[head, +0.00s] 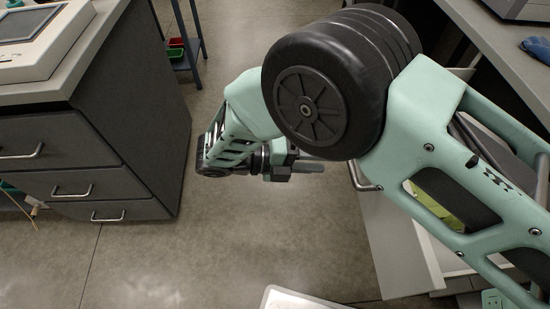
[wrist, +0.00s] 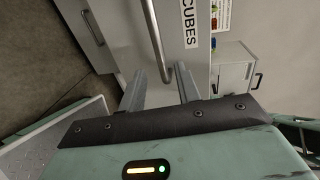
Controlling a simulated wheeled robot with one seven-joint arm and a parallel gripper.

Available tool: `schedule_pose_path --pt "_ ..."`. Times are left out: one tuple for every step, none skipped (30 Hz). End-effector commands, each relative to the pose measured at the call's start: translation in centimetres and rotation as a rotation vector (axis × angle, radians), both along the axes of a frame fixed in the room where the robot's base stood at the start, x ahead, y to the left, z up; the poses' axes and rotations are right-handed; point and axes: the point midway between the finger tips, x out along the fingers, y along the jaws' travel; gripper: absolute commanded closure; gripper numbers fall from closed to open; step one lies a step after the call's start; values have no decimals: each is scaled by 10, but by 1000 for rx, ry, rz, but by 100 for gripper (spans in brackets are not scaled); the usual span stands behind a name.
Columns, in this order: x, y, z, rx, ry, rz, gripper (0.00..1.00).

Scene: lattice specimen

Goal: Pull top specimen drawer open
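A light-grey drawer front labelled CUBES (wrist: 172,22) fills the upper middle of the wrist view. Its metal bar handle (wrist: 155,40) runs down the picture, and its lower end appears between my fingertips. My gripper (wrist: 161,72) is open, with a finger on each side of that handle end; I cannot tell whether the handle is within the fingers' depth. In the head view my gripper (head: 318,167) points right, short of a metal handle (head: 362,178) on a white front (head: 392,235). My arm hides much of that unit.
A grey cabinet with several handled drawers (head: 75,190) stands at left. Another handle (wrist: 92,27) shows at upper left in the wrist view, and a small white cabinet (wrist: 232,75) at right. Bare floor (head: 245,240) lies between the units. A worktop (head: 510,60) is at right.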

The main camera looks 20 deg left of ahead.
Motion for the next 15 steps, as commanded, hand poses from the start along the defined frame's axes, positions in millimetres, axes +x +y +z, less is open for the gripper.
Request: schedule_pose_path --pt "-4 13 0 5 -2 1 67" --pt "-7 19 1 4 -1 2 67" --pt "-11 28 3 3 0 3 67" --pt "-13 34 4 4 0 3 67" --pt "-15 40 5 4 -1 2 67" --pt "-17 48 7 4 -1 3 67" --pt "-19 53 9 4 -1 3 67" --pt "-21 58 10 4 -1 2 67" --pt "-23 63 11 2 -2 2 67" --pt "-24 66 12 2 -2 2 67" --pt "-25 69 13 1 -3 1 67" --pt "-26 72 14 1 -2 1 67" --pt "-27 75 15 1 -2 1 67" --pt "-28 77 16 1 -2 1 67" --pt "-28 79 16 2 -2 1 67"
